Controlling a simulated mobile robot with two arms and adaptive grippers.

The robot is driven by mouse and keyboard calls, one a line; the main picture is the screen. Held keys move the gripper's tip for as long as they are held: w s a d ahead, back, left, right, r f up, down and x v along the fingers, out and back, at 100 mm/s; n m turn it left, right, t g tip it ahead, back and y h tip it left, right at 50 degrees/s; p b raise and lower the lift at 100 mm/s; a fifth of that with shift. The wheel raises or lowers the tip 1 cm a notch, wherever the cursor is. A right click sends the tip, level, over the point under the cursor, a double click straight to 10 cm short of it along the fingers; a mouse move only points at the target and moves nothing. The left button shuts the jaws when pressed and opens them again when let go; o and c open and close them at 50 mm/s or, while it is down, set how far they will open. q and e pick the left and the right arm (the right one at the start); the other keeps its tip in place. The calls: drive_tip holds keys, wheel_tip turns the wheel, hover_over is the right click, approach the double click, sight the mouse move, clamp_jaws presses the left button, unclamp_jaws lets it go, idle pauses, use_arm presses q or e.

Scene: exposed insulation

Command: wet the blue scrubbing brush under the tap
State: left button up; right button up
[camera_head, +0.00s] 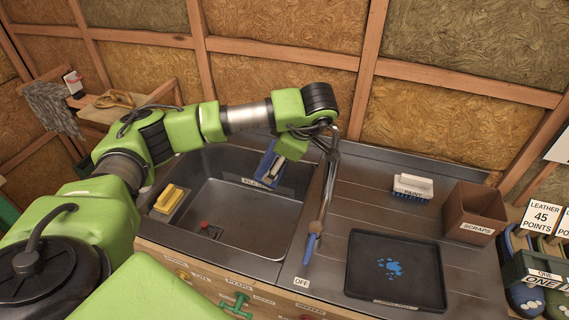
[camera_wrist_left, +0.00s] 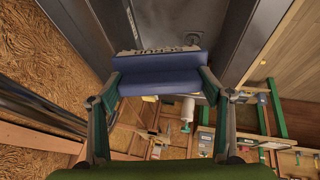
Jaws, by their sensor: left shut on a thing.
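My left gripper (camera_head: 274,164) reaches over the steel sink (camera_head: 236,212) and is shut on the blue scrubbing brush (camera_head: 264,170). The brush hangs tilted above the back right of the basin. The tap's tall metal pipe (camera_head: 328,178) stands just right of the gripper, with a blue lever (camera_head: 310,246) near a label reading OFF. No running water shows. The spout end is hard to make out behind my wrist.
A yellow sponge (camera_head: 170,197) lies at the sink's left edge. A red plug-like thing (camera_head: 205,226) is in the basin. To the right are a white-backed brush (camera_head: 413,186), a brown scraps bin (camera_head: 474,212) and a black tray (camera_head: 365,289) with blue splashes.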

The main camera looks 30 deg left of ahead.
use_arm(q)
drive_tip(key=shift+w+a+f, duration=0.1)
drive_tip(key=shift+a, duration=0.4)
drive_tip(key=a, duration=0.1)
drive_tip(key=w+a+b, duration=0.1)
drive_tip(key=a+f, duration=0.1)
drive_tip(key=a, duration=0.1)
drive_tip(key=shift+w, duration=0.15)
drive_tip(key=shift+w+a+f+b, duration=0.1)
drive_tip(key=shift+w+a+b, duration=0.15)
drive_tip(key=shift+a, duration=0.3)
drive_tip(key=shift+w+a+f+b, duration=0.1)
drive_tip(key=shift+a+b, duration=0.25)
drive_tip(key=shift+a, duration=0.2)
use_arm(e)
drive_tip(key=shift+w+d+f, duration=0.1)
drive_tip(key=shift+d+f, duration=0.25)
drive_tip(key=shift+f, duration=0.25)
drive_tip(key=shift+w+d+f, duration=0.1)
drive_tip(key=shift+d+f, duration=0.25)
drive_tip(key=shift+f, duration=0.2)
use_arm(q)
drive_tip(key=shift+r, duration=0.1)
